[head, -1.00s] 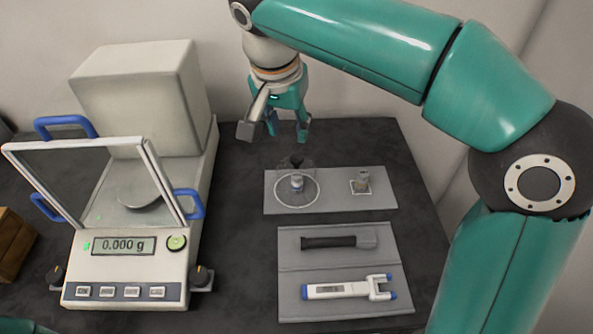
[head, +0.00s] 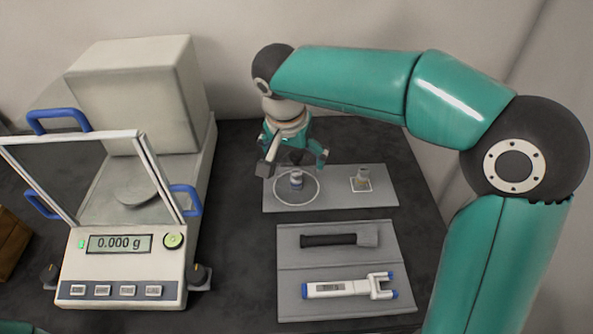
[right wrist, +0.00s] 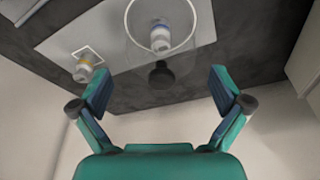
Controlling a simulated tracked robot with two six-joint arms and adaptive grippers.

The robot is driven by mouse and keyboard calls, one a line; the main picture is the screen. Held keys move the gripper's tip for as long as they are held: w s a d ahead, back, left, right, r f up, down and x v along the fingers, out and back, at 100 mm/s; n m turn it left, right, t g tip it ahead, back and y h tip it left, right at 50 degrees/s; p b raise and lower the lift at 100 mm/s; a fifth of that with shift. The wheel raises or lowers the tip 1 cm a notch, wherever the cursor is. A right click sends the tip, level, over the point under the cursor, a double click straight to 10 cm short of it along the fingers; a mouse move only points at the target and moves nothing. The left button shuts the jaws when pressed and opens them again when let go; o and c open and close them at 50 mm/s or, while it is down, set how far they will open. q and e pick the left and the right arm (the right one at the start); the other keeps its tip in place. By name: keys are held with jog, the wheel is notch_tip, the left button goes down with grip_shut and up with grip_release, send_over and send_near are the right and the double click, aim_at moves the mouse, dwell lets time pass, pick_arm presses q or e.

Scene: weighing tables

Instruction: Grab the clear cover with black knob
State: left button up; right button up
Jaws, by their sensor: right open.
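The clear cover (head: 309,186) stands on a grey mat, over a small vial (head: 296,179) inside a white ring. Its black knob shows in the right wrist view (right wrist: 161,75), between and a little ahead of the open fingertips. In the head view the knob is dark and partly behind my right gripper (head: 293,166). The right gripper is open and empty, with its fingers pointing down on either side of the cover's top. In the right wrist view the gripper (right wrist: 162,92) has clear space between each finger and the knob.
A second vial (head: 361,180) stands right of the cover on the grey mat (head: 334,196). A grey tray (head: 340,258) in front holds a black-handled tool (head: 330,240) and a pipette (head: 345,288). The balance (head: 125,262) stands left and reads 0.000 g.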

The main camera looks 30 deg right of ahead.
jog(key=shift+x, duration=2.65)
jog(key=c, duration=0.9)
